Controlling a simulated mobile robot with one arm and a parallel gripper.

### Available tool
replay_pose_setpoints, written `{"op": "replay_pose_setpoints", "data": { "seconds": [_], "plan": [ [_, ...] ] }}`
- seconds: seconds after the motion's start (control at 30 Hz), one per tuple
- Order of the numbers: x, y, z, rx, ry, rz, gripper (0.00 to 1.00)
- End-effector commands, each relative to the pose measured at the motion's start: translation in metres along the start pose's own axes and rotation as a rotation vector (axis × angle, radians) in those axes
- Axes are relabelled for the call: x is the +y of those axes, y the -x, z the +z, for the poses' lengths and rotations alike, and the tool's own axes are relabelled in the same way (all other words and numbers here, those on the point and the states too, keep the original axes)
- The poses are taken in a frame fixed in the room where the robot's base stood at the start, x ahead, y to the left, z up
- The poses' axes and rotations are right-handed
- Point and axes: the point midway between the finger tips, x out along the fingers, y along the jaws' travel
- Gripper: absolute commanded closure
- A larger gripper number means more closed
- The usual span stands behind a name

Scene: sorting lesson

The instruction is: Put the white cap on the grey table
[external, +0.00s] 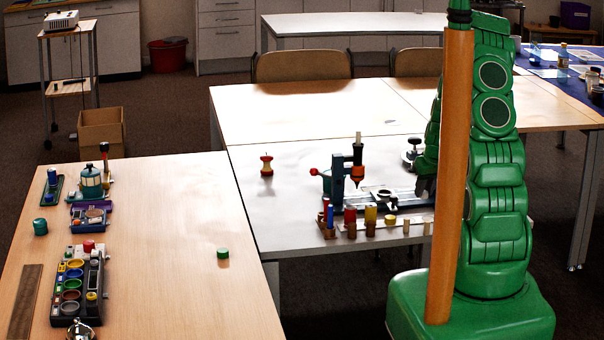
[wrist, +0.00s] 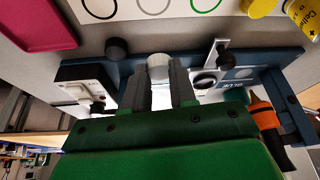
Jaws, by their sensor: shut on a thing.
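My gripper (wrist: 166,82) points at a blue fixture (wrist: 135,68) in the wrist view, its two grey fingers shut on the white cap (wrist: 158,66). The cap shows between the fingertips, right at the fixture; I cannot tell whether it still touches it. In the external view my gripper (external: 425,187) is low beside the fixture on the grey table (external: 262,215), partly hidden by my arm. I cannot make out the cap there. The grey table's top also shows in the wrist view (wrist: 90,42).
The fixture carries a black knob (wrist: 117,48). A pink tray (wrist: 35,22) and a card with coloured rings (wrist: 150,8) lie beyond.

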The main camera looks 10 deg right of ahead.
Motion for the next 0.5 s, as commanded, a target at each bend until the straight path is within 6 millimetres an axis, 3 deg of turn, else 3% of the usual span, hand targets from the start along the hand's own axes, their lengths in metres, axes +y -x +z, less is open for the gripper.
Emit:
{"op": "replay_pose_setpoints", "data": {
  "seconds": [0.5],
  "plan": [
    [0.003,-0.030,0.000,-0.003,-0.001,-0.002,1.00]
  ]
}}
